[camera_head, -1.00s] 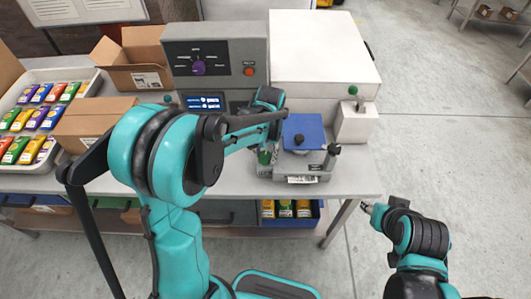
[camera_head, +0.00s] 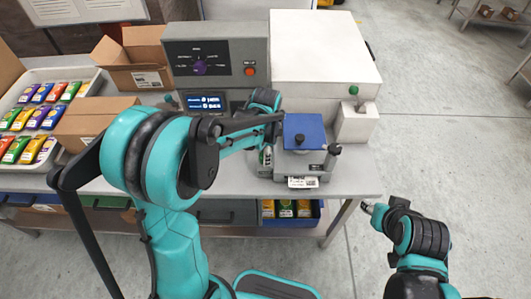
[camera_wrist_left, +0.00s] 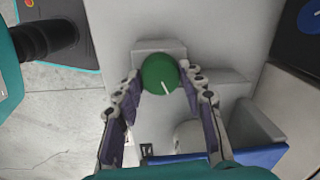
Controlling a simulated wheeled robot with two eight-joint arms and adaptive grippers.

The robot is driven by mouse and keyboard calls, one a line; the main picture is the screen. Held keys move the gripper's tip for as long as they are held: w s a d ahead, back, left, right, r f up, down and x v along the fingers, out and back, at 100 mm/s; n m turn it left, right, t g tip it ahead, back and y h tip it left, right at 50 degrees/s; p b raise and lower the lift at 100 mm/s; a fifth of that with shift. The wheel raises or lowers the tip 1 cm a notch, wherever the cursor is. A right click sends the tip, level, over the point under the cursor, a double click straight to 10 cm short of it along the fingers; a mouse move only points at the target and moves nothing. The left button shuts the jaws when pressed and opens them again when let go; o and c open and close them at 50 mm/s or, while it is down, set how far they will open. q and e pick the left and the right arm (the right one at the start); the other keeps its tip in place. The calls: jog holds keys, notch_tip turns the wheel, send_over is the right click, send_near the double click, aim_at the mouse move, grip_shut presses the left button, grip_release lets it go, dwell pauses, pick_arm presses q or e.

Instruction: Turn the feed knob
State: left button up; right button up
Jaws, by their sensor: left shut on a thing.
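The green round feed knob (camera_wrist_left: 160,73) has a white pointer line that slants down and slightly right in the left wrist view. It sits on a grey block. My left gripper (camera_wrist_left: 161,80) has one finger on each side of the knob and is shut on it. In the head view my left gripper (camera_head: 266,157) is beside the weigher with the blue plate (camera_head: 304,128), and it mostly hides the knob. My right gripper (camera_head: 372,208) is low at the right, away from the table; its jaws are too small to read.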

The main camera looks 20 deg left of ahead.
pick_arm(q)
jog(key=shift+m, duration=1.4)
jog(key=o, duration=1.2)
jog(key=shift+c, duration=0.2)
notch_tip(320, 180, up, 12)
jog(key=shift+s, duration=0.35)
